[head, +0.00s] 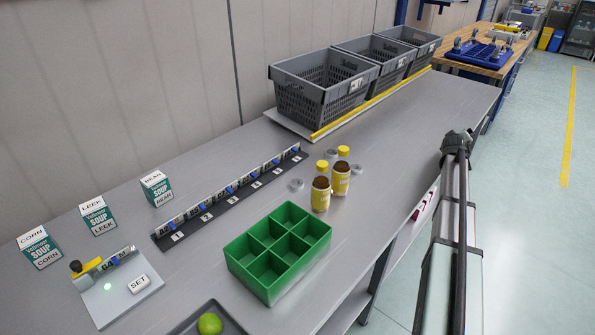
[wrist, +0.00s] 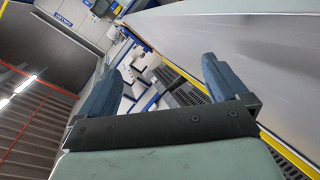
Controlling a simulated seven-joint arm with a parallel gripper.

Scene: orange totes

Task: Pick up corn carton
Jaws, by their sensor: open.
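The corn carton (head: 39,248) is a small white and teal soup box marked CORN. It stands upright on the grey bench at the far left in the head view. My gripper (wrist: 163,80) shows in the wrist view with its two blue fingers apart and nothing between them. In the head view my arm is at the right, beyond the bench edge, well away from the carton. The carton does not show in the wrist view.
Leek (head: 97,214) and bean (head: 156,188) cartons stand behind the corn carton. A grey plate with a SET button (head: 138,284) lies close on its right. A green divided tray (head: 281,254), brown jars (head: 321,195) and grey crates (head: 322,88) stand farther right.

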